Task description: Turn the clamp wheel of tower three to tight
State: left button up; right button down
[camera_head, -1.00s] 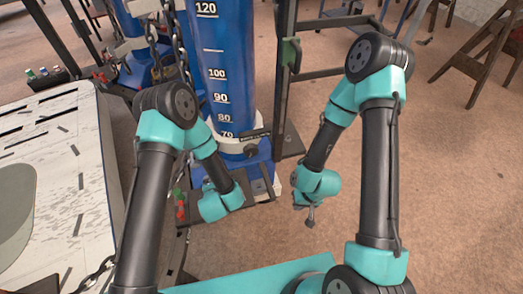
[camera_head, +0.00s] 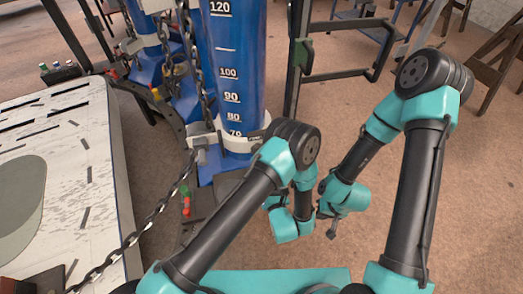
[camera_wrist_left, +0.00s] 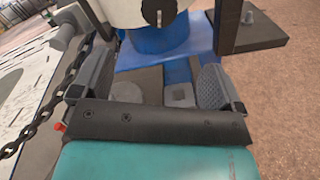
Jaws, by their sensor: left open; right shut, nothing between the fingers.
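A blue tower (camera_head: 232,75) with a white scale stands in the middle of the head view, with a white collar (camera_head: 238,143) at its foot. In the left wrist view the collar (camera_wrist_left: 125,12) carries a dark knob-like part (camera_wrist_left: 158,12) at the top edge; I cannot tell whether it is the clamp wheel. My left arm hides the collar's right side in the head view. No tower number is readable. My left gripper (camera_wrist_left: 155,80) is open and empty, just short of the collar. My right gripper (camera_head: 332,232) is shut and empty, right of the tower over the floor.
A chain (camera_head: 150,218) runs from lower left up to the collar and passes beside my left gripper. A second blue tower (camera_head: 146,70) stands behind left. A dark upright frame (camera_head: 298,60) stands right of the tower. A white table (camera_head: 100,150) is at left.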

pick_arm(q)
jog(key=x, duration=1.7)
jog(key=shift+w+a, duration=0.1)
jog(key=shift+w, duration=0.1)
jog(key=c, duration=0.9)
